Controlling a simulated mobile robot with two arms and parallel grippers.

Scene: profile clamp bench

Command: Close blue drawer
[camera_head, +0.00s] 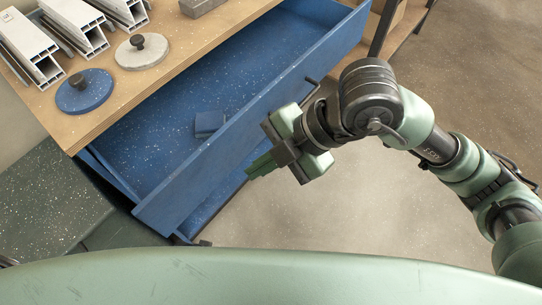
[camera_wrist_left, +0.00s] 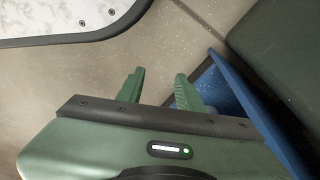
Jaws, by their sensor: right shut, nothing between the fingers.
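The blue drawer (camera_head: 262,116) is pulled far out from under the wooden bench top. It also shows at the right of the left wrist view (camera_wrist_left: 262,113). A small blue block (camera_head: 209,122) lies inside it. A dark bar handle (camera_head: 311,82) runs along the drawer's outer front, partly hidden by my right gripper. My right gripper (camera_head: 262,166) is shut and empty, just outside the drawer front, its fingers pointing left. I cannot tell whether it touches the front or the handle. My left gripper (camera_wrist_left: 159,73) shows only in the left wrist view, open and empty.
The bench top (camera_head: 171,62) holds white profiles (camera_head: 82,27), a blue disc (camera_head: 84,91) and a white disc (camera_head: 141,51) with dark knobs, and a grey block (camera_head: 201,6). A dark green speckled surface (camera_head: 50,205) is at left. Floor (camera_head: 330,215) before the drawer is clear.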

